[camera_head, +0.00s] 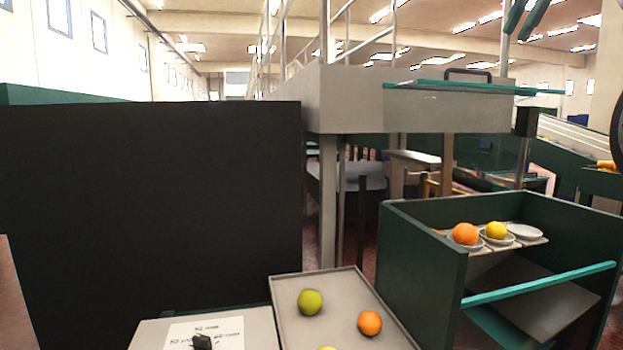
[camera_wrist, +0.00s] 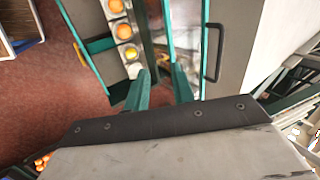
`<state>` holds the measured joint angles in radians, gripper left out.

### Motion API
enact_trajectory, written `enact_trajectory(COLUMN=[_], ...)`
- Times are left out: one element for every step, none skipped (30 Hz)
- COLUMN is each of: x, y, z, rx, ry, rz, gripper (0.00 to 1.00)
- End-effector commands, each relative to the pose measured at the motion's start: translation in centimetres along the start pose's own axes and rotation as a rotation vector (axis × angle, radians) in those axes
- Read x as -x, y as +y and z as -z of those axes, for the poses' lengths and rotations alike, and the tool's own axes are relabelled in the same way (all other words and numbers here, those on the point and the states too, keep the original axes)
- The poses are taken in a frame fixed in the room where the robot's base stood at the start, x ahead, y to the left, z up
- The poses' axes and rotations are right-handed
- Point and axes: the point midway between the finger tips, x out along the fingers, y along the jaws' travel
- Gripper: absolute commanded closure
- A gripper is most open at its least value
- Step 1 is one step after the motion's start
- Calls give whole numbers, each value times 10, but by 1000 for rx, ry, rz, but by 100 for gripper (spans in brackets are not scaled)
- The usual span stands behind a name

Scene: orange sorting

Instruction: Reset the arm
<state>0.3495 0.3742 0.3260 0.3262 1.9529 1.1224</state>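My gripper (camera_head: 515,36) is at the top right of the head view, high above the green cart. Its two teal fingers are apart in the wrist view (camera_wrist: 161,70), with nothing between them. On the cart's shelf in the head view, an orange (camera_head: 465,234) and a yellow fruit (camera_head: 496,230) sit on small plates, and an empty plate (camera_head: 524,232) is to their right. The wrist view shows the plate row from above, with oranges (camera_wrist: 124,31) and a yellow fruit (camera_wrist: 131,53), beyond the left fingertip.
A grey tray (camera_head: 335,335) at the bottom holds a yellow-green fruit (camera_head: 310,302), an orange (camera_head: 370,323) and a partly cut-off yellow fruit. The green cart (camera_head: 425,265) has high side walls and a teal bar (camera_head: 540,284). A dark panel (camera_head: 150,220) blocks the left.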

Motion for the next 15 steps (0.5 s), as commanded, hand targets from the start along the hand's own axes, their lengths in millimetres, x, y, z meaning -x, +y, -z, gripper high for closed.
enact_trajectory(x=[-1, -1, -3, -4, -4, -5, -6, -8, -9, -11, -13, -16, -18, -21, -26], y=[1, 1, 2, 3, 4, 6, 7, 9, 12, 14, 17, 22, 26, 31, 39], z=[-3, -4, -6, -8, -10, -13, -16, -18, -22, -25, -29, -34, -38, -43, -51], rx=[11, 18, 30, 39, 49, 64, 76, 89, 106, 121, 137, 161, 181, 203, 237], ry=[-3, -4, -6, -8, -10, -12, -14, -16, -18, -21, -23, -27, -31, -34, -39], rz=[-5, -8, -13, -18, -21, -26, -29, -35, -40, -47, -53, -61, -69, -76, -89], gripper=[75, 75, 75, 75, 75, 75, 75, 75, 75, 75, 75, 75, 75, 75, 75])
